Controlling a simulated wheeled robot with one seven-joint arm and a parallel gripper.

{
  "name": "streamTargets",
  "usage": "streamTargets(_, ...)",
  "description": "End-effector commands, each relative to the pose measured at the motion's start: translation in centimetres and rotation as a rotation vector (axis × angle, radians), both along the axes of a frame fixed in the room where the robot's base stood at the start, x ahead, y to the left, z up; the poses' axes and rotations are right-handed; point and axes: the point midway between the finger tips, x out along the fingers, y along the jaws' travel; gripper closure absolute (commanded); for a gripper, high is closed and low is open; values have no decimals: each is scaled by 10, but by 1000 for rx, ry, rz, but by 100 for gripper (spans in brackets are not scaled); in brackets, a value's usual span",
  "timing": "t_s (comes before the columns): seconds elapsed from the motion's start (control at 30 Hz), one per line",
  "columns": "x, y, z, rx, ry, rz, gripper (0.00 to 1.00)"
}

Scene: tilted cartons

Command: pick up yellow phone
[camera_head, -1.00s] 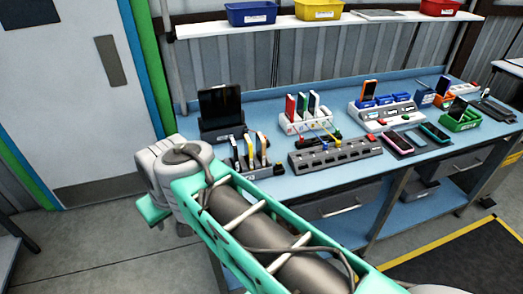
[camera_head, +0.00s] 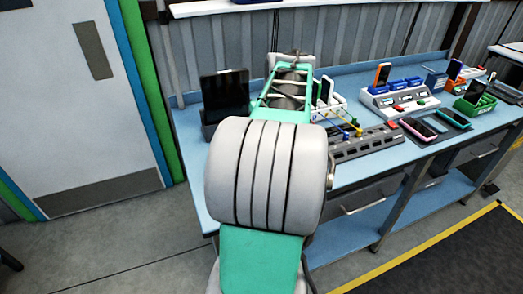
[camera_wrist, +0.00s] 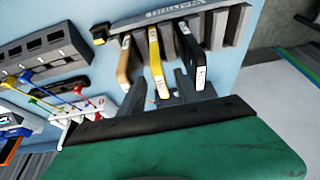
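The yellow phone (camera_wrist: 155,62) stands in a grey slotted rack (camera_wrist: 232,22) in the wrist view. It is between a tan phone (camera_wrist: 125,62) on its left and a black phone (camera_wrist: 190,58) on its right. My gripper (camera_wrist: 160,80) is open, with its two grey fingers apart and the near end of the yellow phone showing in the gap between them. I cannot tell whether either finger touches it. In the head view my arm hides the gripper, the rack and these phones.
A dark tablet in a stand (camera_head: 224,98) is left of my arm on the blue bench (camera_head: 192,150). A grey slotted block (camera_head: 365,142), a white-and-blue dock (camera_head: 398,100), flat phones (camera_head: 418,128) and a green bin (camera_head: 474,106) are to the right.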

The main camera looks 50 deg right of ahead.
Motion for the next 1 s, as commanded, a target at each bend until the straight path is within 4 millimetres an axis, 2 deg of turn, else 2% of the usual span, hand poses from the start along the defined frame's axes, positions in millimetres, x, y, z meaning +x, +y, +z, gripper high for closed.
streamTargets(0.4, 19, -8, -61, 2, 1, 5, 61)
streamTargets(0.63, 20, -9, -64, 0, 1, 5, 61)
streamTargets(1.0, 20, -8, -64, 0, 0, 5, 90)
